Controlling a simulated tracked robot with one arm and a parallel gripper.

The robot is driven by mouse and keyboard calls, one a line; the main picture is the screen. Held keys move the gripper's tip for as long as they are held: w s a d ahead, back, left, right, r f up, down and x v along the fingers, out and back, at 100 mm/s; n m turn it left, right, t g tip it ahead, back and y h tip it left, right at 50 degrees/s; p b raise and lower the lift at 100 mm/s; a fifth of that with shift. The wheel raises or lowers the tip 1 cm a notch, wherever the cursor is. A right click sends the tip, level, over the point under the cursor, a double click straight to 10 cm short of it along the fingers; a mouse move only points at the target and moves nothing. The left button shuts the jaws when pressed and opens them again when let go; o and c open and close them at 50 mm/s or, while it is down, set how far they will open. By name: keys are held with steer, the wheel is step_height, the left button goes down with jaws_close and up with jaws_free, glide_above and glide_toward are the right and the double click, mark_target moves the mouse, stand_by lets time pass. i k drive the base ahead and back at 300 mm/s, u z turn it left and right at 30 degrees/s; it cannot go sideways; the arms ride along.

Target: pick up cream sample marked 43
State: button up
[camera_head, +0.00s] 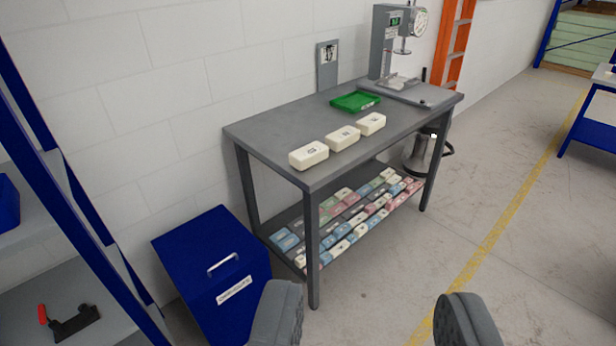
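Three cream foam samples stand in a row along the front edge of the grey table (270,130): a left one (309,155), a middle one (342,138) and a right one (372,124). Each has a small dark mark on it, too small to read, so I cannot tell which is 43. More cream blocks lie among coloured ones on the table's lower shelf (285,222). My gripper (372,318) is open and empty at the bottom of the view, its two fingers wide apart, well short of the table.
A green tray (355,102) and a grey testing machine (388,45) stand on the table. A blue lidded box (215,265) stands left of the table. A blue-framed shelf (75,190) is at far left. An orange ladder (454,45) leans behind.

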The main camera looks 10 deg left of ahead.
mark_target(303, 159)
steer(key=u, duration=0.85)
steer(key=i, duration=1.65)
steer(key=z, duration=0.55)
steer(key=i, duration=0.5)
steer(key=z, duration=0.5)
